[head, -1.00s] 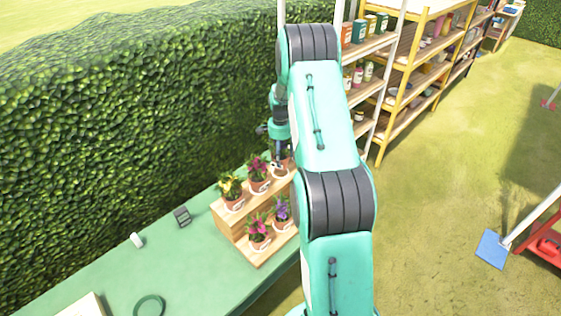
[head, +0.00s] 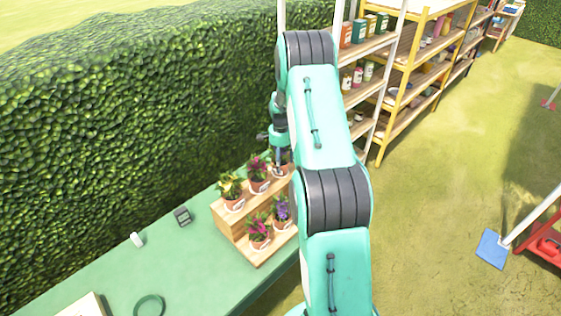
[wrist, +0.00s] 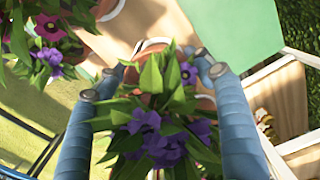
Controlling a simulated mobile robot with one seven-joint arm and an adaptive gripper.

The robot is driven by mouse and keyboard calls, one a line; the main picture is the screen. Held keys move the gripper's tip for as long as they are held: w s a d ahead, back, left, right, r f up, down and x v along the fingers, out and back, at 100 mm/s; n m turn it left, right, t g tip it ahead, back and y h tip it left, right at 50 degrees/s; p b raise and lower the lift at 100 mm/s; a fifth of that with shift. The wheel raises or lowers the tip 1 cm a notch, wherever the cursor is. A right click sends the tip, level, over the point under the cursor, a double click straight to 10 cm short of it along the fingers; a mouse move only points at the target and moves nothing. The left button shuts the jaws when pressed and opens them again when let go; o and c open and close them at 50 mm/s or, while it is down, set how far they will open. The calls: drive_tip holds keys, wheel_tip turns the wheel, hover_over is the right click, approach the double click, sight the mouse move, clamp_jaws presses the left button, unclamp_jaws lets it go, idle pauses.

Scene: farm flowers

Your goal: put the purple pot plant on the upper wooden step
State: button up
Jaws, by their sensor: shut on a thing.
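A purple-flowered pot plant (wrist: 160,140) with green leaves is between the two blue fingers of my gripper (wrist: 155,75) in the wrist view. My gripper is shut on it, and leaves hide much of its pot. In the head view my gripper (head: 279,155) and the held pot (head: 280,171) are at the right end of the upper wooden step (head: 232,221). I cannot tell whether the pot touches the step. Another purple-flowered plant (head: 282,212) stands on the lower step (head: 262,256).
A yellow-flowered plant (head: 231,191) and a magenta one (head: 258,174) stand on the upper step, left of my gripper. Another magenta plant (head: 258,232) is on the lower step. The hedge (head: 130,120) rises behind the green table (head: 190,258). Shelves (head: 400,95) stand to the right.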

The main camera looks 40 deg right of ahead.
drive_tip(key=o, duration=1.5)
drive_tip(key=shift+o, duration=0.2)
wheel_tip(320, 180, up, 12)
drive_tip(key=shift+r, duration=0.1)
drive_tip(key=shift+r, duration=0.1)
